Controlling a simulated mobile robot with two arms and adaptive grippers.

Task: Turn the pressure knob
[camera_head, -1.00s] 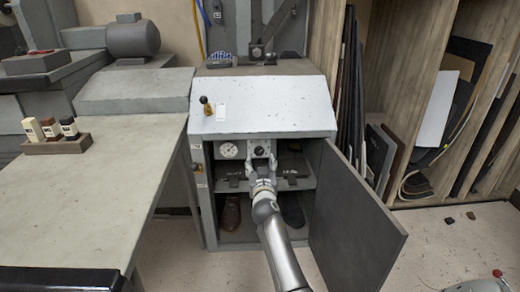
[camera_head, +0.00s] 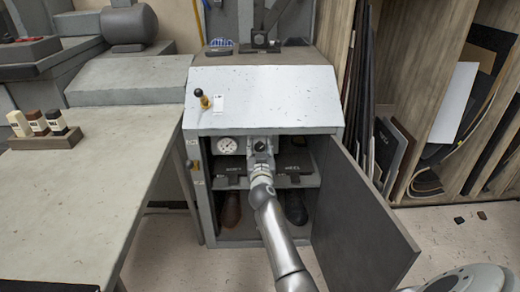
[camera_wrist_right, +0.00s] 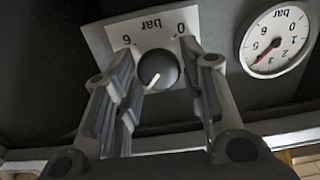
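The pressure knob (camera_wrist_right: 158,72) is a round dark knob with a white pointer line, on a pale plate marked "0", "6" and "bar". It also shows inside the open cabinet in the head view (camera_head: 260,146). My right gripper (camera_wrist_right: 158,58) is open, with one finger on each side of the knob in the wrist view. Gaps show between the fingers and the knob. In the head view the right gripper (camera_head: 261,160) reaches into the cabinet and partly covers the knob's panel. A pressure gauge (camera_wrist_right: 277,40) sits beside the knob. My left gripper is not in view.
The cabinet door (camera_head: 360,220) stands open to the right of my right arm. A shelf (camera_head: 313,180) lies below the knob, with shoes (camera_head: 231,209) under it. A lever (camera_head: 203,98) stands on the sloped top. A workbench (camera_head: 70,200) is on the left.

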